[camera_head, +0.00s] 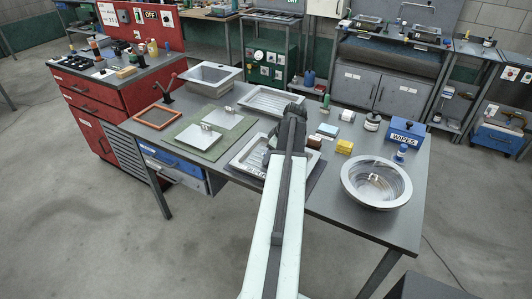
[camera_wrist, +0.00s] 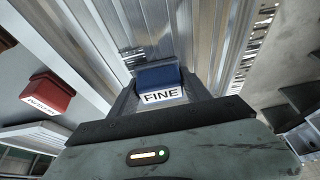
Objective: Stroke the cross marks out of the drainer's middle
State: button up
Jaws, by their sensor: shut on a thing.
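My gripper (camera_wrist: 158,86) is shut on a blue block labelled FINE (camera_wrist: 157,75). The block is over the ribbed metal drainer (camera_wrist: 205,30); I cannot tell whether it touches the surface. Small dark marks (camera_wrist: 132,54) show on the metal just beyond the block, toward its left; their shape is too small to read. In the head view the drainer (camera_head: 240,164) lies on a dark mat, and my arm hides much of its middle and right side. The block cannot be made out there.
A red block (camera_wrist: 47,95) lies left of the drainer in the wrist view. On the table, a round basin (camera_head: 376,184), a yellow block (camera_head: 344,147) and a blue WIPES box (camera_head: 405,131) stand right of my arm. A green mat (camera_head: 187,139) holds metal parts on the left.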

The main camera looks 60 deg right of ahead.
aim_at(258, 152)
jog(key=shift+s+r, duration=0.1)
jog(key=shift+s, duration=4.2)
jog(key=shift+w, duration=7.15)
jog(key=shift+d, duration=0.8)
jog(key=shift+s+a, duration=0.1)
jog(key=shift+s, duration=5.3)
jog(key=shift+s, duration=0.1)
